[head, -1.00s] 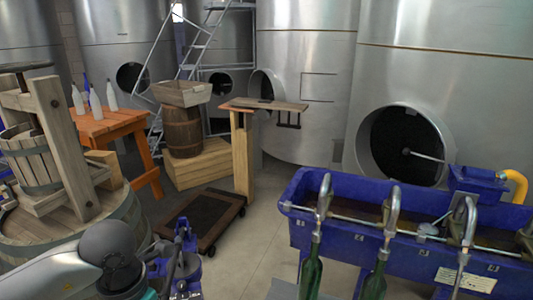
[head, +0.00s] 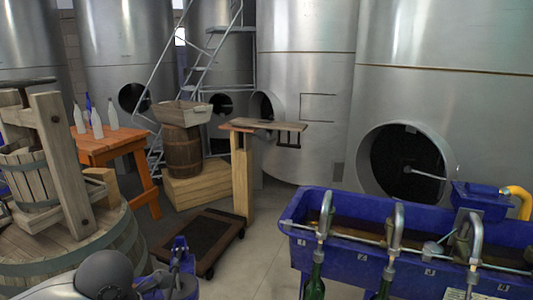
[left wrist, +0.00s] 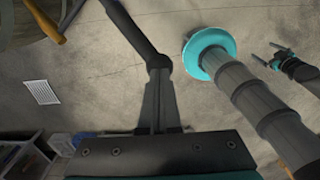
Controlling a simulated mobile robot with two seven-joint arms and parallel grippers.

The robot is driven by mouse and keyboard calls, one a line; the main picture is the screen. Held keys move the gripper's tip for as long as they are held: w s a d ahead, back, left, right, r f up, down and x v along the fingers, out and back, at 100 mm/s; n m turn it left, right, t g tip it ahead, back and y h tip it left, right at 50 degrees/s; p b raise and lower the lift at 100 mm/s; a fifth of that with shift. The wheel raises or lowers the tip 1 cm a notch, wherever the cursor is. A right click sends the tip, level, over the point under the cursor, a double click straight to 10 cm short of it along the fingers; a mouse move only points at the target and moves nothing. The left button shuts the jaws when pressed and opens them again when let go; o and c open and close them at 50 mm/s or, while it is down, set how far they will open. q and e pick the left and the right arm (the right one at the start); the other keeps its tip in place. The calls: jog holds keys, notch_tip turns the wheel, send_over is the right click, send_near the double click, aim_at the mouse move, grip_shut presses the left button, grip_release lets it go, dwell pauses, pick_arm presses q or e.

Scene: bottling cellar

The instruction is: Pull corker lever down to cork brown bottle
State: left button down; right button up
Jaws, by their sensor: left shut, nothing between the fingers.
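In the left wrist view my left gripper (left wrist: 158,75) is shut, its dark fingers together. A dark bar (left wrist: 130,30) slants away from the fingertips to the upper left; I cannot tell whether it is the corker lever. In the head view my left arm enters at the bottom left, beside a blue object (head: 180,258) at the lower edge, possibly the corker. Its lower part is cut off. My right gripper (left wrist: 268,52) shows small at the right of the left wrist view, its fingers apart and empty. I make out no brown bottle.
A wooden press (head: 62,165) stands at the left. An orange table (head: 112,147) bears pale bottles and a blue one. A dark dolly (head: 238,226) lies on the floor. A blue filler trough (head: 300,207) with green bottles is at the right.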

pick_arm(q)
jog(key=shift+s+d+f+b, duration=0.1)
jog(key=shift+s+f+b, duration=0.1)
jog(key=shift+f+b, duration=0.45)
jog(key=shift+s+f+b, duration=0.2)
jog(key=shift+f+b, duration=0.35)
jog(key=shift+f, duration=0.2)
jog(key=shift+s+f+b, duration=0.2)
jog(key=shift+f+b, duration=1.05)
jog(key=shift+f, duration=0.1)
jog(key=shift+s+d+f+b, duration=0.1)
jog(key=shift+s+f+b, duration=0.05)
jog(key=shift+f+b, duration=1.15)
jog(key=shift+f, duration=0.1)
jog(key=shift+s+f+b, duration=0.15)
jog(key=shift+f+b, duration=1.05)
jog(key=shift+f, duration=0.15)
